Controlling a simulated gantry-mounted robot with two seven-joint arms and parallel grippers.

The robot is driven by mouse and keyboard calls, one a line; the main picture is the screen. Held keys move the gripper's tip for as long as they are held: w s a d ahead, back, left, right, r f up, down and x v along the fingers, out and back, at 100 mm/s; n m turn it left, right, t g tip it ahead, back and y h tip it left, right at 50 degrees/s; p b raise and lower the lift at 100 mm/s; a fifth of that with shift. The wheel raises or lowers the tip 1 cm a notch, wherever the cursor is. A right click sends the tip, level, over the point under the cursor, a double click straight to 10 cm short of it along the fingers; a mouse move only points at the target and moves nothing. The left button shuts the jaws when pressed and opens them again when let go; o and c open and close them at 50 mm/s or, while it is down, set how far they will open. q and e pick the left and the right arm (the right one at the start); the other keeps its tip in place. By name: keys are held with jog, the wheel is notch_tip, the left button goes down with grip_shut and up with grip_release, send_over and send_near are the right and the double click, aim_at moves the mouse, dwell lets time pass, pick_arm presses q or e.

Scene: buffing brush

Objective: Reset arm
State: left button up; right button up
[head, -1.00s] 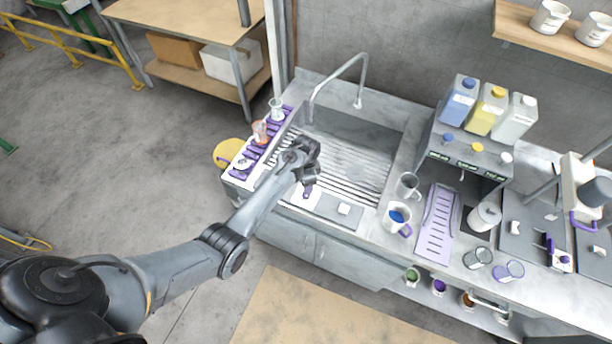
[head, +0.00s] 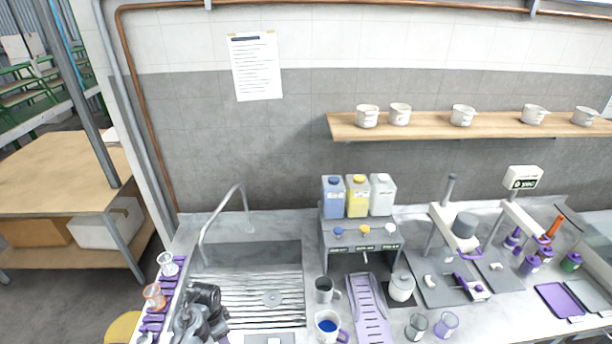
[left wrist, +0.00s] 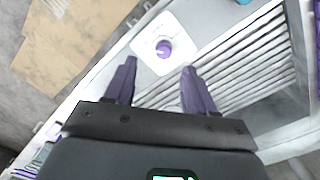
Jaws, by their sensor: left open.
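My left gripper (left wrist: 160,90) is open in the left wrist view, its two purple fingers apart with nothing between them. Ahead of it, a small purple-topped piece (left wrist: 164,49) stands on a white square pad (left wrist: 157,33) beside the ribbed sink drainer (left wrist: 250,60). In the head view my left arm's wrist (head: 200,312) is at the bottom left, over the left edge of the sink (head: 248,257); its fingertips are hidden there. My right gripper is not in view.
A purple rack (head: 158,318) with glass pieces stands left of my left wrist. Mugs (head: 330,327), dispenser bottles (head: 357,196) and mixing stands (head: 455,240) fill the counter to the right. A shelf (head: 430,126) with white cups is on the wall.

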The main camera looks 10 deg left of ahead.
pick_arm(q)
jog(key=s+d+f+m+g+y+p, duration=0.1)
jog(key=s+f, duration=0.4)
jog(key=s, duration=0.5)
jog(key=s+f+g+p, duration=0.1)
jog(key=s+f, duration=0.3)
jog(key=s, duration=0.7)
jog(key=s+d+r+t, duration=0.1)
jog(key=s+d+r, duration=0.5)
jog(key=s, duration=0.2)
jog(key=w+d+r+n+t, duration=0.1)
jog(key=d+r+n+t, duration=0.1)
jog(key=r, duration=0.7)
jog(key=w+d+r+n+t+h+p, duration=0.1)
jog(key=d+r+n+t, duration=0.2)
jog(key=r, duration=0.6)
jog(key=shift+d+n, duration=0.3)
jog(key=shift+d, duration=0.25)
jog(key=shift+w, duration=0.1)
